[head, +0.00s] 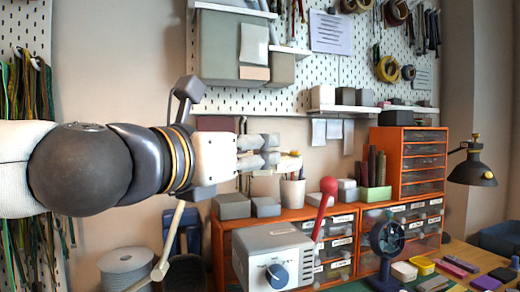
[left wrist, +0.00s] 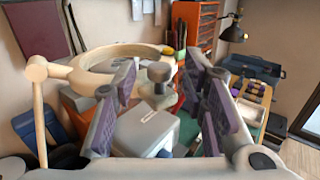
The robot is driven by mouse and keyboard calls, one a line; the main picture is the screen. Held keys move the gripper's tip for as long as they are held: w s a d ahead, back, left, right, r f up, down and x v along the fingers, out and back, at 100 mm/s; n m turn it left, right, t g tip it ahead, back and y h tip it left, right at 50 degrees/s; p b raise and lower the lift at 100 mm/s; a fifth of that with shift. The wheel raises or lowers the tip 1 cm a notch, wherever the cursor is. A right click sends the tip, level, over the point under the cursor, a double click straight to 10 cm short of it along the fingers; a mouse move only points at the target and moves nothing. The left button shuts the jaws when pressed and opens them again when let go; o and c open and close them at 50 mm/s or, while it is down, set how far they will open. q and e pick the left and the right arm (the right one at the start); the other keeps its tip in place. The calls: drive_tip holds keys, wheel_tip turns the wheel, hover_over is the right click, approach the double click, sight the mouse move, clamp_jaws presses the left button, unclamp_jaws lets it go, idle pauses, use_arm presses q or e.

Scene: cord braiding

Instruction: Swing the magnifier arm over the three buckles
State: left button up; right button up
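The magnifier shows best in the left wrist view as a cream ring (left wrist: 113,57) on a jointed cream arm (left wrist: 39,112). A grey knob (left wrist: 159,72) stands at the ring's near right side. My left gripper (left wrist: 160,88) is open, its two purple-padded fingers apart on either side of the knob; I cannot tell whether they touch it. In the head view the left gripper (head: 268,151) reaches in from the left and hides most of the ring. A lower part of the cream arm (head: 167,240) shows below. I cannot make out the three buckles. My right gripper is not in view.
A grey box (head: 272,252) with a blue dial and a red-knobbed lever (head: 326,192) stands below the gripper. Orange drawers (head: 410,164), a fan (head: 386,243) and a black lamp (head: 472,168) are to the right. Small items, including a yellow one (head: 422,265), lie on the table.

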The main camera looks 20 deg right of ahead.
use_arm(q)
drive_tip(key=shift+x, duration=1.6)
drive_tip(key=shift+c, duration=0.6)
clamp_jaws()
